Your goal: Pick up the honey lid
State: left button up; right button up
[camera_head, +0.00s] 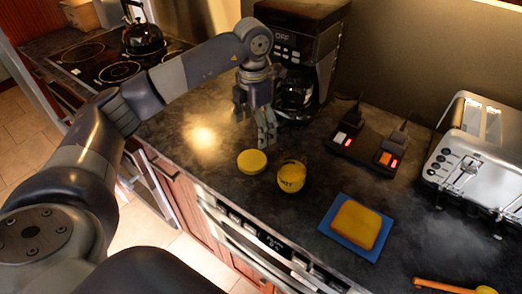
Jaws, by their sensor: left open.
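The honey lid, a flat round yellow disc (252,162), lies on the dark countertop. The yellow honey jar (291,177) stands just right of it, with dark lettering on its side and its top uncovered. My left gripper (267,141) points down above and slightly behind the lid, with its fingers open and nothing between them. A small gap shows between the fingertips and the lid in the picture; their exact height above the counter is hard to tell. My right gripper is not in view.
A coffee maker (297,45) stands behind my left gripper. An orange-handled utensil (443,286) lies at lower right. A stove with a kettle (143,38) is at upper left.

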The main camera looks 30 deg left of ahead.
pick_arm(q)
jog(key=p, duration=0.1)
send_over(254, 158)
jog(key=f, duration=0.4)
jog(key=shift+s+f, duration=0.15)
jog(key=shift+s, duration=0.1)
jog(key=shift+f, duration=0.25)
jog(key=f+p, duration=0.1)
jog(key=f, duration=0.2)
jog(key=f+p, duration=0.1)
jog(key=shift+w+d+f+p, duration=0.1)
jog(key=shift+w+f+p, duration=0.15)
jog(key=shift+p, duration=0.1)
jog(key=shift+f, duration=0.4)
jog(key=shift+c, duration=0.6)
jog(key=c, duration=0.7)
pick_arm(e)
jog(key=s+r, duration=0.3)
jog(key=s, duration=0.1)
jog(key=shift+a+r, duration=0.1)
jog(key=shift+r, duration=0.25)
